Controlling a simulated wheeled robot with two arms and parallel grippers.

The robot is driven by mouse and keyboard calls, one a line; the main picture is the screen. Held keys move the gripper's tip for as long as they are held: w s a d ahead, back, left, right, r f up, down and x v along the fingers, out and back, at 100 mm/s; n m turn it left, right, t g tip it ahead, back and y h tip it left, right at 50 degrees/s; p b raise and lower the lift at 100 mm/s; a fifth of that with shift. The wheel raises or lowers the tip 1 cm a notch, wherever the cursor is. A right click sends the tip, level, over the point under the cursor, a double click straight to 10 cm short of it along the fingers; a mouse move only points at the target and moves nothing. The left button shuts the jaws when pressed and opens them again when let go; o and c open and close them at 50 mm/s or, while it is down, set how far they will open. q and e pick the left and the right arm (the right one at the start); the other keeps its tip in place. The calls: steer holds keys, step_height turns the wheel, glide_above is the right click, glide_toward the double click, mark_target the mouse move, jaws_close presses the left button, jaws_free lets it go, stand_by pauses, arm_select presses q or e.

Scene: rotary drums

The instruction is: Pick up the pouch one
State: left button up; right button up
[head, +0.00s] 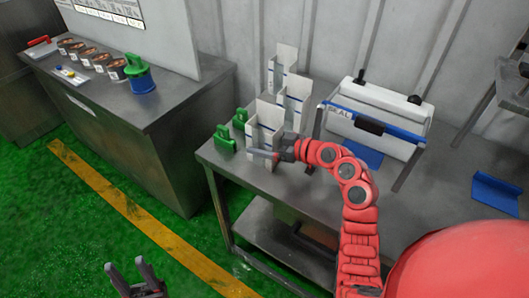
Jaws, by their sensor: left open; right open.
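Several white upright holders or pouches with blue stripes stand in a row on the grey metal table: a near one (267,118), a middle one (297,92) and a far one (284,62). I cannot tell which of them, if any, is the pouch one. My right gripper (270,154) is at the front of the near white one, its fingers pointing left. It is open, and I cannot tell whether it touches it. My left gripper (130,279) is open and empty, low over the green floor at the bottom left, far from the table.
Two green objects (225,140) stand left of the near white one. A white sealing machine (375,112) with a blue edge sits right of the row. A blue tray (495,193) lies far right. A second grey bench (150,108) carries several cups (100,62).

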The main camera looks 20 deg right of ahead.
steer(key=c, duration=1.3)
steer(key=shift+r, duration=0.15)
